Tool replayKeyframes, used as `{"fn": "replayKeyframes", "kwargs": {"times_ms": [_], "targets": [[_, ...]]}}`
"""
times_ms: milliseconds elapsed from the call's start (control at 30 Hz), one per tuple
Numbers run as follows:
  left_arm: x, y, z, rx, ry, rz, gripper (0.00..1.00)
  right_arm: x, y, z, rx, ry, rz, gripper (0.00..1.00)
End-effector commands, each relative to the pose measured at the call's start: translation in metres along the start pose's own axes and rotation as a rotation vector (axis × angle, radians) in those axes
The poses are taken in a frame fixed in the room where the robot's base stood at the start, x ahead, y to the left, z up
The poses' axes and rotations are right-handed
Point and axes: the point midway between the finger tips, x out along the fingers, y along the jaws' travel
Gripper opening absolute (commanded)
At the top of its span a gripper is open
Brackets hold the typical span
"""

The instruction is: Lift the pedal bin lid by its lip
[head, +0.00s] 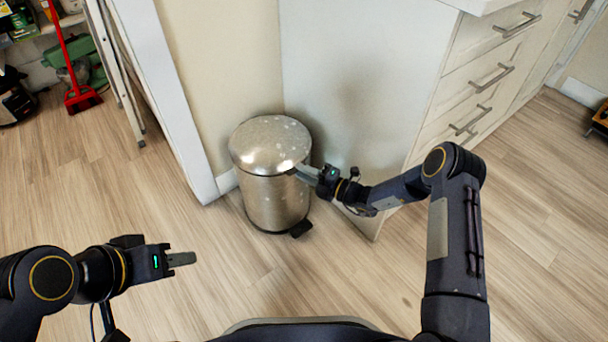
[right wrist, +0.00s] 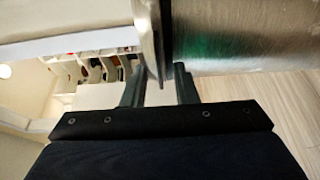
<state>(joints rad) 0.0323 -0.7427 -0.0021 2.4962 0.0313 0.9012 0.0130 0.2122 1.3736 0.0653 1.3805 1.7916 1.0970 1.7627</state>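The pedal bin (head: 277,203) is a brushed-metal cylinder standing upright on the floor. Its domed lid (head: 268,143) is down on the body. A dark pedal (head: 301,229) sticks out at its base. My right gripper (head: 297,172) is at the right side of the lid's rim. In the right wrist view, its two fingers (right wrist: 160,80) stand apart on either side of the lid's edge (right wrist: 148,35), with a gap showing. The bin's body (right wrist: 245,40) fills the upper right there. My left gripper (head: 182,259) is over the floor at lower left, away from the bin; its finger gap is hidden.
A white cabinet with drawers (head: 480,85) stands to the right of the bin, with a pale panel (head: 350,80) behind it. A white wall edge (head: 175,100) is to its left. A red broom (head: 80,95) stands at far left. The floor in front is clear.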

Motion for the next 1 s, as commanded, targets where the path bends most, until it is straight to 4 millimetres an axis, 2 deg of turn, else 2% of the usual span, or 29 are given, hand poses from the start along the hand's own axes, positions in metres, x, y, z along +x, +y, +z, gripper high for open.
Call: {"fn": "replayKeyframes", "kwargs": {"times_ms": [300, 500, 1000], "targets": [[0.0007, -0.0003, 0.0004, 0.000, 0.000, 0.000, 0.36, 0.0033, 0.0003, -0.0001, 0.000, 0.000, 0.000, 0.25], [0.0007, -0.0003, 0.0004, 0.000, 0.000, 0.000, 0.36, 0.0031, 0.0004, -0.0001, -0.001, 0.000, 0.000, 0.00], [0.0007, -0.0003, 0.0004, 0.000, 0.000, 0.000, 0.36, 0.0029, 0.0002, 0.0000, -0.001, 0.000, -0.001, 0.00]]}}
